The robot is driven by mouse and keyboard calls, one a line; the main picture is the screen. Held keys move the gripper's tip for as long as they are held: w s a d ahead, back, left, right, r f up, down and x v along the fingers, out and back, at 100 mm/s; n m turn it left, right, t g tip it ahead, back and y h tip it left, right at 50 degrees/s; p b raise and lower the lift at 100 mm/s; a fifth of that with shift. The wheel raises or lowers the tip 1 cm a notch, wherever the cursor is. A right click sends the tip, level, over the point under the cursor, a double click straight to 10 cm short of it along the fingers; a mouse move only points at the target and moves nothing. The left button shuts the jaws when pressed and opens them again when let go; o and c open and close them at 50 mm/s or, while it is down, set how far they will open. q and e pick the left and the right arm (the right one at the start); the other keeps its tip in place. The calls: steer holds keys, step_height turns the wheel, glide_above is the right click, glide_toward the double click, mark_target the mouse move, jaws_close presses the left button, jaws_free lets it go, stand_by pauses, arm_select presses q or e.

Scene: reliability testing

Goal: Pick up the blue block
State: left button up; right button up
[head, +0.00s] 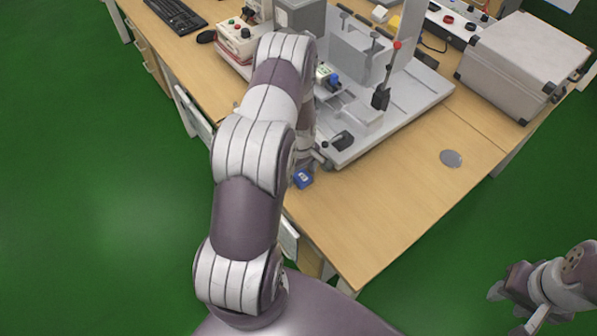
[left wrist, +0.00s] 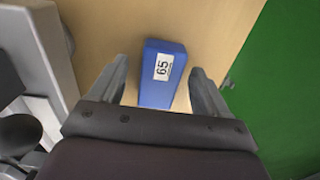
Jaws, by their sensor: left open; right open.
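The blue block (head: 303,179) lies on the wooden table (head: 400,195) near its left edge, beside the grey machine base. In the left wrist view the blue block (left wrist: 153,95) has a white label reading 65. My left gripper (left wrist: 158,68) is open, with one finger on each side of the block and a visible gap to each. In the head view my left arm partly hides this gripper (head: 311,162), which is just above the block. My right gripper (head: 508,310) is open and empty at the lower right, away from the table.
A grey machine (head: 345,125) with a red-knobbed lever stands right behind the block. A silver case (head: 522,65), a control box (head: 238,38) and a keyboard (head: 176,14) are further back. The front of the table is clear, apart from a flat grey disc (head: 451,158).

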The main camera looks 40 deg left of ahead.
arm_select(q)
steer(key=shift+d+r, duration=0.1)
steer(key=shift+d, duration=0.25)
steer(key=shift+a+f, duration=0.2)
steer(key=shift+a, duration=0.15)
steer(key=c, duration=1.2)
steer(key=shift+d+r, duration=0.1)
steer(key=shift+r, duration=0.1)
